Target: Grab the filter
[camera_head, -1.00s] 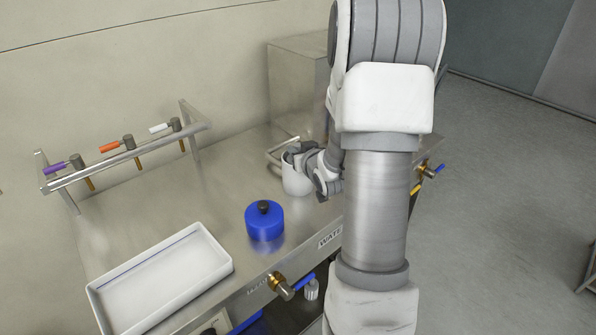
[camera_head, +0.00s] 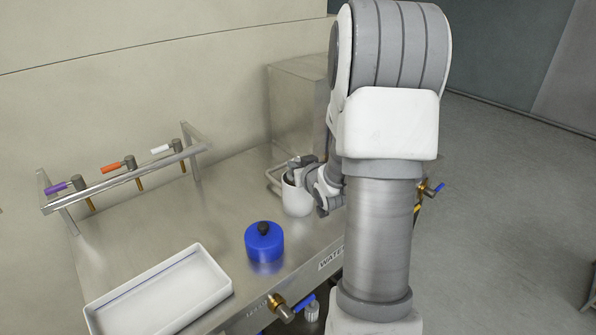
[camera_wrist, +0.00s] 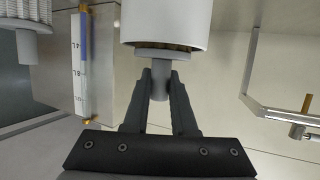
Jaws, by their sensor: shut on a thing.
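A white cup-like cylinder (camera_head: 297,201) stands on the steel worktop, beside my gripper (camera_head: 301,164). In the wrist view, the white cylinder (camera_wrist: 165,22) is at the top with its rim facing my gripper (camera_wrist: 160,76). Brownish ribbed material (camera_wrist: 165,46) shows just inside that rim, and a grey stem (camera_wrist: 160,87) comes out of it. This looks like the filter in its housing, most of it hidden by the white wall. My fingers are shut on the grey stem, one on each side.
A blue lidded jar (camera_head: 264,243) stands in front of the cup. A white tray (camera_head: 213,262) lies front left. A rail with several coloured-handled taps (camera_head: 123,163) runs along the wall. A steel box (camera_head: 297,95) stands behind. Brass valves (camera_head: 281,307) project from the front edge.

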